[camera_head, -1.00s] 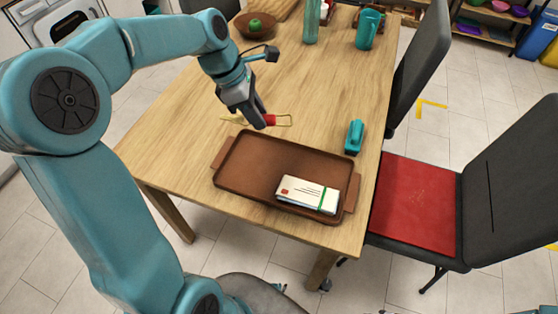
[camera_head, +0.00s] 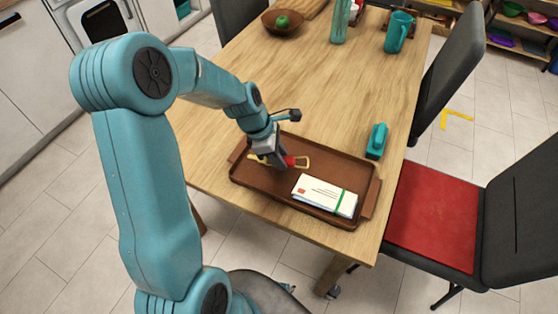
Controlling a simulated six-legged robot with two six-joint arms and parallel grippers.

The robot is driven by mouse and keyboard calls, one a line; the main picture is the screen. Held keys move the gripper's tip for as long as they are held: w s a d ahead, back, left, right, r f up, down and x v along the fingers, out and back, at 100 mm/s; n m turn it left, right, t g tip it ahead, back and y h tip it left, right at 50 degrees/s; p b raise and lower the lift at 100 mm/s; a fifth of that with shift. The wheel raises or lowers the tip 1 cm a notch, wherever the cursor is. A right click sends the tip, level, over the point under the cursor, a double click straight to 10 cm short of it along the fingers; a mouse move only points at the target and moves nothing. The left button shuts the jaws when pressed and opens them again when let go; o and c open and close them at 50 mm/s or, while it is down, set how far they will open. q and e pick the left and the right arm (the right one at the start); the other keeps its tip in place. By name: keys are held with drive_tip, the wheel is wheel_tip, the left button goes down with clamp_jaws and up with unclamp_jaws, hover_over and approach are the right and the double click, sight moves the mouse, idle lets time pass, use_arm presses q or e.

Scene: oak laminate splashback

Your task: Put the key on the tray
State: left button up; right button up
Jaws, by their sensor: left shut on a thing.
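The key (camera_head: 302,163) has a red part and a yellowish loop and shaft. My left gripper (camera_head: 282,164) is shut on it, with the loop sticking out on the right and the shaft on the left. The brown tray (camera_head: 256,182) lies on the wooden table near its front edge. The gripper and key are over the left back part of the tray; I cannot tell whether the key touches the tray floor. My right gripper is not in view.
A stack of white envelopes (camera_head: 322,194) with a green band lies in the tray's right part. A teal object (camera_head: 377,141) stands right of the tray. A bowl (camera_head: 282,22) with a green fruit, a bottle (camera_head: 340,20) and a teal pitcher (camera_head: 398,31) stand farther back.

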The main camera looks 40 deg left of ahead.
use_arm(q)
wheel_tip(320, 180, down, 2)
drive_tip(key=shift+a+f, duration=0.1)
drive_tip(key=shift+f, duration=0.15)
drive_tip(key=shift+f, duration=0.15)
drive_tip(key=o, duration=1)
drive_tip(key=shift+o, duration=0.2)
